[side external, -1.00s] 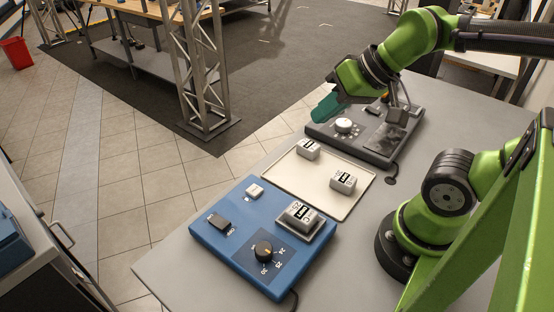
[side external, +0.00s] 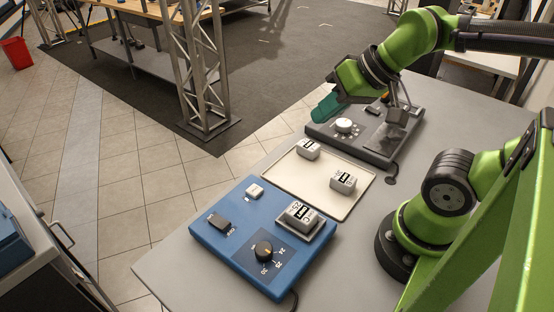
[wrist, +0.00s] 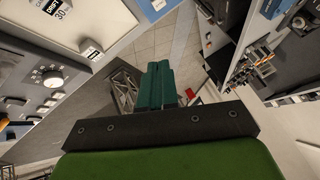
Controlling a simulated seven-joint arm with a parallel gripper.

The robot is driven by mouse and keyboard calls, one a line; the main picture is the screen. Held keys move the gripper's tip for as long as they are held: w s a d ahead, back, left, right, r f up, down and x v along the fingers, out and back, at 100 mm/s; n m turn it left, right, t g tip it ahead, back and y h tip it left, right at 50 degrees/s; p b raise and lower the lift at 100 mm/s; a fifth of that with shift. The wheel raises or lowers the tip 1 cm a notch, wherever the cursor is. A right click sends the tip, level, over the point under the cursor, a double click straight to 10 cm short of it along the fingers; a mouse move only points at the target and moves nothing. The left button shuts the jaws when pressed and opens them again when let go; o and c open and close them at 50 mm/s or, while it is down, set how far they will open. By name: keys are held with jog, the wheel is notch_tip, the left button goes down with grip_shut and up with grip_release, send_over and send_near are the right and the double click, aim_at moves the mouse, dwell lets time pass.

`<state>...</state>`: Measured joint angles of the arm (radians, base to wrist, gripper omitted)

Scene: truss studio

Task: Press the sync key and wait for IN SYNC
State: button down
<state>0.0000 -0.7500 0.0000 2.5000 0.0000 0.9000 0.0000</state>
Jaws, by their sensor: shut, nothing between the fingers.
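My gripper (side external: 326,108) has its teal fingers together, empty, above the left side of the dark console (side external: 372,150). The shut fingers also show in the wrist view (wrist: 160,85). The blue console (side external: 225,248) carries a small pale key (side external: 255,190), a dark rocker switch (side external: 219,222) and a black dial (side external: 264,252). A grey box with a display (side external: 301,213) sits in its dock. Two similar boxes (side external: 308,149) (side external: 343,181) stand on the pale tray (side external: 318,203). In the wrist view a tray box (wrist: 89,48) seems to read DRIFT. I cannot read which key is sync.
The dark console has a white dial (side external: 344,125) and a dark switch; a bracket stands over its right part. A truss upright (side external: 205,75) stands on the floor beyond the table.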

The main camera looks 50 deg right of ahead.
jog(key=m+g+y, duration=0.4)
jog(key=m+y, duration=0.3)
jog(key=m, duration=0.2)
send_over(259, 188)
jog(key=shift+f, duration=4.9)
jog(key=shift+w, duration=0.1)
jog(key=shift+f, duration=4.45)
jog(key=shift+f, duration=0.15)
